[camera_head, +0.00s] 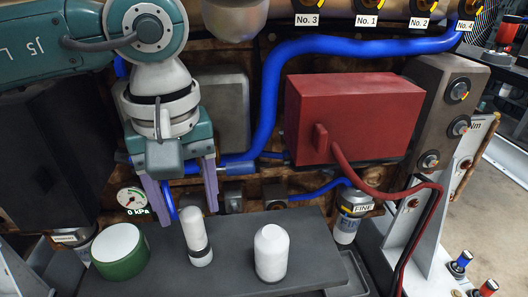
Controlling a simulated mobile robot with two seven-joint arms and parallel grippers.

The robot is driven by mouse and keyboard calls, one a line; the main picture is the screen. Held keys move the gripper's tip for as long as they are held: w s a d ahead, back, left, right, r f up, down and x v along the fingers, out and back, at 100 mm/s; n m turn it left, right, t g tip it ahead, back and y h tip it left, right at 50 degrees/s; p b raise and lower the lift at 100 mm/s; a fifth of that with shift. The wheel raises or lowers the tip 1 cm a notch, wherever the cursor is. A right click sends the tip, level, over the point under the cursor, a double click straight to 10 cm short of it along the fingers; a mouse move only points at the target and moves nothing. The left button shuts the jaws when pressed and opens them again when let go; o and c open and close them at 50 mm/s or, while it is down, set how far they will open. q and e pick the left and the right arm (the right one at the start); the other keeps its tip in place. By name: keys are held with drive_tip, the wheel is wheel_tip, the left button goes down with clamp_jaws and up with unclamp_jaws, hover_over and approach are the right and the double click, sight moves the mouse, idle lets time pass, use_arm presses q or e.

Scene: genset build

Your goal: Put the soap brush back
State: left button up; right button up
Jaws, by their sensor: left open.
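My left gripper (191,207) comes down from the upper left with its two pale purple fingers apart. A white, round-topped upright piece with a dark band near its foot (196,238) stands on the dark grey shelf (225,275), just below and between the fingertips; it may be the soap brush, but I cannot tell for sure. A white bottle-like piece (271,254) stands to its right. A green round pot with a white top (119,250) stands to its left. I cannot tell whether the fingers touch anything. My right gripper is not in view.
Behind the shelf is a brown engine block with a thick blue pipe (268,105), a red box (350,115) and a red cable. A pressure gauge (131,199) is left of my fingers. A filter labelled FINE (347,226) is beyond the shelf's right end.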

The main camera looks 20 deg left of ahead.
use_arm(q)
wheel_tip(320, 180, up, 10)
drive_tip(key=p, duration=0.2)
drive_tip(key=shift+s+d, duration=0.2)
drive_tip(key=shift+d, duration=0.05)
